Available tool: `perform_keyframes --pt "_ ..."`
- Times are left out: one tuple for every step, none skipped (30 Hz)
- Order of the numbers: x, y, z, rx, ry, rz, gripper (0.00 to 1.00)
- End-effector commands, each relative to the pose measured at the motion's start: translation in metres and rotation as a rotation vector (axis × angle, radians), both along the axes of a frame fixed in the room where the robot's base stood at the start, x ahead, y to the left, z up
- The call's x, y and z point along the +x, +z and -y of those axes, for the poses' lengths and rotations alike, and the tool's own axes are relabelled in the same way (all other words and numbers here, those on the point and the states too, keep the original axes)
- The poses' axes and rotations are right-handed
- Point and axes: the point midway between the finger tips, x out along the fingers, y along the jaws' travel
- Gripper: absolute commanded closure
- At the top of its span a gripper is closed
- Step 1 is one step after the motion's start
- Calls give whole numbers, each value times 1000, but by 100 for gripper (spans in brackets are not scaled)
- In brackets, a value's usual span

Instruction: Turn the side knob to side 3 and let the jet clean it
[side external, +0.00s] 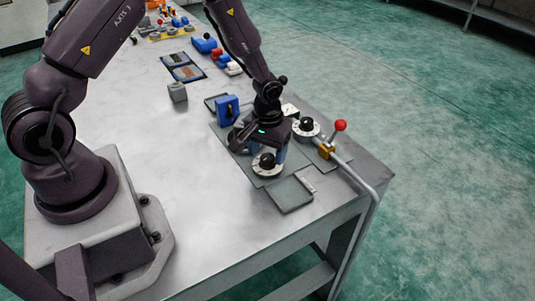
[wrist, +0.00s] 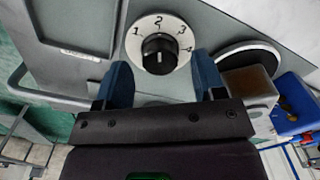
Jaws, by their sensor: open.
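A white round dial (wrist: 160,27) marked 1 to 4 shows in the wrist view, with a black knob (wrist: 159,54) at its centre. In the side view the dial (side external: 266,170) is at the near side of the grey plate, below my gripper (side external: 269,150). In the wrist view my gripper (wrist: 162,73) is open, with its blue fingers to the left and right of the knob. The knob's pale mark seems to face about number 2. A second dial with a black knob (side external: 306,126) stands farther right. I see no jet spraying.
A red-ball lever (side external: 340,125) with a brass block (side external: 326,150) stands by a pipe (side external: 357,177) along the right table edge. A blue upright part (side external: 227,107) is behind my gripper. A grey tray (side external: 290,194) lies in front.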

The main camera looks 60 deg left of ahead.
Motion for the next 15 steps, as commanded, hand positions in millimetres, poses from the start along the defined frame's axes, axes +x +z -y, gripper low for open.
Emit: perform_keyframes --pt "0 -6 0 0 -1 -1 37" --pt "0 -8 0 0 -1 -1 37" --pt "0 -11 0 0 -2 -1 37" --pt "0 -12 0 1 -2 -1 37" --pt "0 -13 0 1 -2 -1 37" --pt "0 -14 0 1 -2 -1 37" --pt "0 -14 0 1 -2 0 37" --pt "0 -14 0 1 -2 0 37" --pt "0 -14 0 1 -2 1 37" --pt "0 -14 0 1 -2 1 37" --pt "0 -14 0 1 -2 1 37" --pt "0 -14 0 1 -2 1 37" --pt "0 -14 0 1 -2 1 37" --pt "0 -14 0 1 -2 1 39" --pt "0 -14 0 1 -2 1 48"
